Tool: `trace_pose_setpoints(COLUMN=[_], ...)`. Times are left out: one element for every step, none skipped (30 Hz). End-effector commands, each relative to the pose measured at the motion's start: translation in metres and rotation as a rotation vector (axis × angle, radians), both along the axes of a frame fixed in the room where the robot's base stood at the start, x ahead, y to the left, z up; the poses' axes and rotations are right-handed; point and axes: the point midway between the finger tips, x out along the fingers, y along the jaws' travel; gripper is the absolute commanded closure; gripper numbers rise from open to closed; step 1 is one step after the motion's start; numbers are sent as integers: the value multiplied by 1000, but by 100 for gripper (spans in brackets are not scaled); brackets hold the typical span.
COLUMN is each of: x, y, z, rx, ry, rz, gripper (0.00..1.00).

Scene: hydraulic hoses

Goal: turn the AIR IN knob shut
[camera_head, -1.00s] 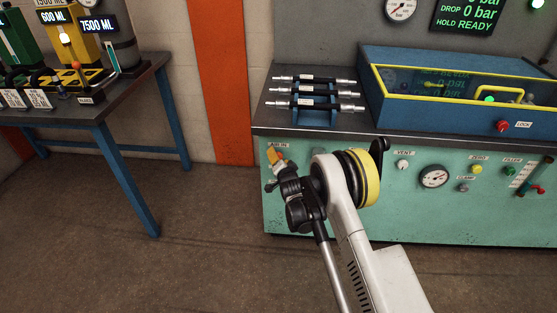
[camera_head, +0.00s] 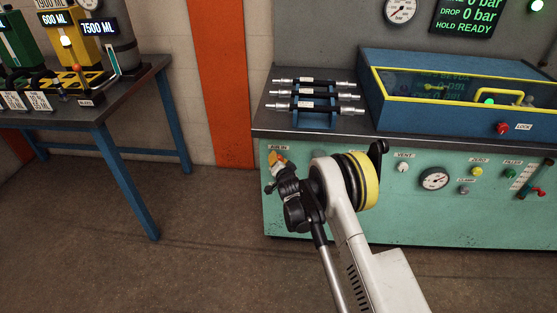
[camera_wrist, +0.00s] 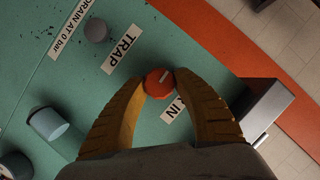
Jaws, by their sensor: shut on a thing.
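The AIR IN knob (camera_wrist: 159,83) is a small orange-red round knob with a pale pointer line, on the green panel in the wrist view. My gripper (camera_wrist: 158,86) has its two yellow-brown ribbed fingers closed around the knob, one on each side. The AIR IN label (camera_wrist: 172,110) is partly covered by the right finger. In the head view my gripper (camera_head: 273,160) is at the upper left of the green bench front, and my arm hides most of the area around it; the knob itself is hidden there. The AIR IN label (camera_head: 279,148) shows just above.
Near the knob are a TRAP label (camera_wrist: 117,49), a grey knob (camera_wrist: 95,31) and a protruding pale cylinder (camera_wrist: 47,122). The VENT knob (camera_head: 402,167) and a gauge (camera_head: 434,178) sit to the right. Hoses lie on a rack (camera_head: 314,118) above. The floor to the left is clear.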

Motion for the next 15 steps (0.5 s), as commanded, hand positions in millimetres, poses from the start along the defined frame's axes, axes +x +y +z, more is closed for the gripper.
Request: trace_pose_setpoints(x=[0,0,0,0,0,0,0,0,0,0,0,0,0,0,0], y=[1,1,1,1,2,2,2,2,2,2,2,2,3,3,3], z=[0,0,0,1,1,1,1,1,1,1,1,1,1,1,1], rx=[-27,-46,-74,-97,-121,-155,-182,-209,-247,-275,-305,-342,-372,-399,-437], ry=[1,2,3,3,4,6,6,6,9,8,11,11,12,14,14], rz=[0,1,1,2,2,1,2,1,1,1,1,1,1,1,1], gripper=[95,95,95,95,95,95,95,95,95,95,95,95,95,95,95])
